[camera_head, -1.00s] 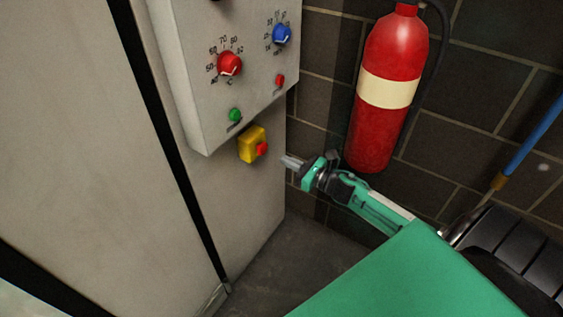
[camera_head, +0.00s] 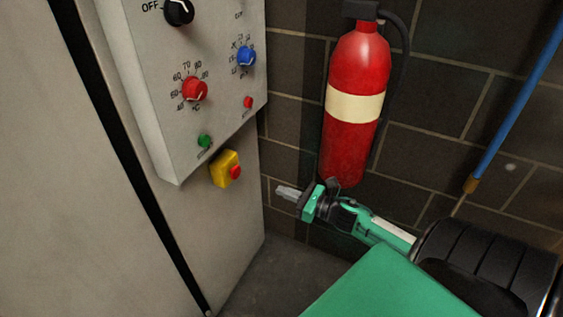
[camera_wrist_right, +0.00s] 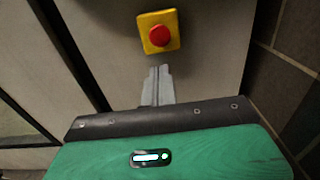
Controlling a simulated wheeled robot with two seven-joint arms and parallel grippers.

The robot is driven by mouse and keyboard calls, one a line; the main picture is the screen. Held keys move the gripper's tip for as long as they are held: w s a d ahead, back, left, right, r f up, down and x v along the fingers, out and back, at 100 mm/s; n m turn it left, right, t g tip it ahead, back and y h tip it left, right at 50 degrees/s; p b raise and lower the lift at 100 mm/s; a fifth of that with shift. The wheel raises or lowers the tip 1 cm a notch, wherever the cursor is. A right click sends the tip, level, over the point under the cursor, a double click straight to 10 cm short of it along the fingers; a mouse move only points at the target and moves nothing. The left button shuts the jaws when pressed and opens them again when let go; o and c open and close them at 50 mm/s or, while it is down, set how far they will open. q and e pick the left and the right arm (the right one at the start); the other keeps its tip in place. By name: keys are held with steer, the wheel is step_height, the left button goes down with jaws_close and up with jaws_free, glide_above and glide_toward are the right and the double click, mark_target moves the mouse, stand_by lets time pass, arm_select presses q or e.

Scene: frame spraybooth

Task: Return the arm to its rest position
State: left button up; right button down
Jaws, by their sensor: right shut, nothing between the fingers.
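My right gripper (camera_head: 288,192) is in the head view, at the end of a green arm that comes in from the lower right. Its fingers are shut and empty, pointing left toward the cabinet. In the right wrist view the closed fingertips (camera_wrist_right: 159,72) lie just below a yellow box with a red button (camera_wrist_right: 159,32), with a gap between them. The same yellow button box (camera_head: 225,169) shows in the head view on the cabinet wall, left of and above the fingertips. My left gripper is in neither view.
A control panel (camera_head: 150,110) with black, red and blue knobs sits above the button box. A red fire extinguisher (camera_head: 355,150) hangs on the dark block wall (camera_head: 440,120), close behind my right gripper. A blue pole (camera_head: 515,105) leans at the right. Bare floor (camera_head: 270,270) shows below.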

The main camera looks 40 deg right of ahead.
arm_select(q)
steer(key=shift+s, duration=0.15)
